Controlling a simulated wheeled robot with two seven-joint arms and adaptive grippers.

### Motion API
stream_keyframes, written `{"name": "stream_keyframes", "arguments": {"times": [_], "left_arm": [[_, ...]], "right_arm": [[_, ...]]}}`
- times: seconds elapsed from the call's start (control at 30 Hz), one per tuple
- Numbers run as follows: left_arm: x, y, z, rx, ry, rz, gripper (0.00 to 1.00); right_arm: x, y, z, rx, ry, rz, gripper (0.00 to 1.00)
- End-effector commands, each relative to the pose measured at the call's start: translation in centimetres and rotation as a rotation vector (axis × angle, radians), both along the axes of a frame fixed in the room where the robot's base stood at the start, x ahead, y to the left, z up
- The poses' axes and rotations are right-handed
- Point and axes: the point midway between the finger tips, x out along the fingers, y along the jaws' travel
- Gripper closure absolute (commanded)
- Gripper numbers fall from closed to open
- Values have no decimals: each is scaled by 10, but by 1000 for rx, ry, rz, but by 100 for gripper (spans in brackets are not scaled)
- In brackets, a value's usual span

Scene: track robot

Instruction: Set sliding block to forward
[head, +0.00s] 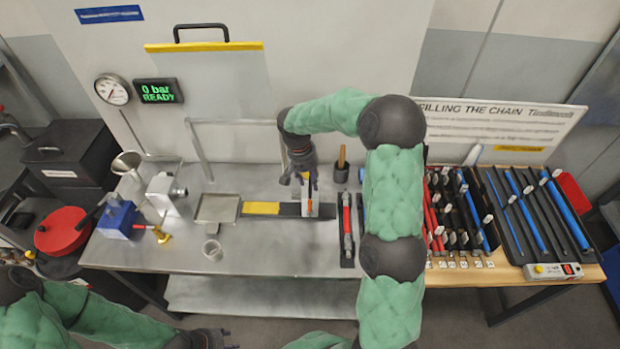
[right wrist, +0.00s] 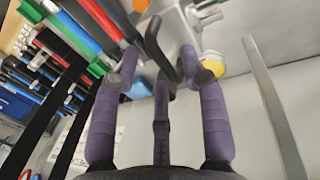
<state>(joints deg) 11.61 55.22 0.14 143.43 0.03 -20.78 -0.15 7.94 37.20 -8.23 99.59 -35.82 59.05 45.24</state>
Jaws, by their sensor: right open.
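A dark flat track (head: 288,210) with a yellow section (head: 260,208) at its left lies on the metal bench in the head view. A small pale and orange upright piece, apparently the sliding block (head: 310,208), stands on the track's right part, partly hidden by my gripper. My right gripper (head: 305,182) is open just above and behind it, fingers pointing down; contact cannot be told. In the right wrist view its purple fingers (right wrist: 172,75) are spread. My left gripper (head: 212,339) is low at the bottom edge, far from the track; its fingers are unclear.
A red-handled tool (head: 347,228) lies close on the right. A metal frame post (head: 199,150) stands behind. Racks of coloured rods (head: 530,210) fill the right.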

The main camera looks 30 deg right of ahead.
Motion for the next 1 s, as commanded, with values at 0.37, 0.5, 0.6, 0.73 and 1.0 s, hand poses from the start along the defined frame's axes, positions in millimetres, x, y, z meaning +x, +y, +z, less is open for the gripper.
{"name": "stream_keyframes", "arguments": {"times": [0.37, 0.5, 0.6, 0.73, 1.0], "left_arm": [[0, 0, 0, 0, 0, 0, 60], [0, 0, 0, 0, 0, 0, 60], [0, 0, 0, 0, 0, 0, 60], [0, 0, -1, 0, 0, 0, 60], [0, 0, 3, 0, 0, 0, 60]], "right_arm": [[0, 0, 0, 1, 1, 0, 100], [0, 1, 0, 1, 1, 0, 100], [5, 9, 0, 1, 1, 3, 100], [22, 35, 0, 1, -1, 5, 100], [59, 95, 1, 0, -2, 3, 100]]}}
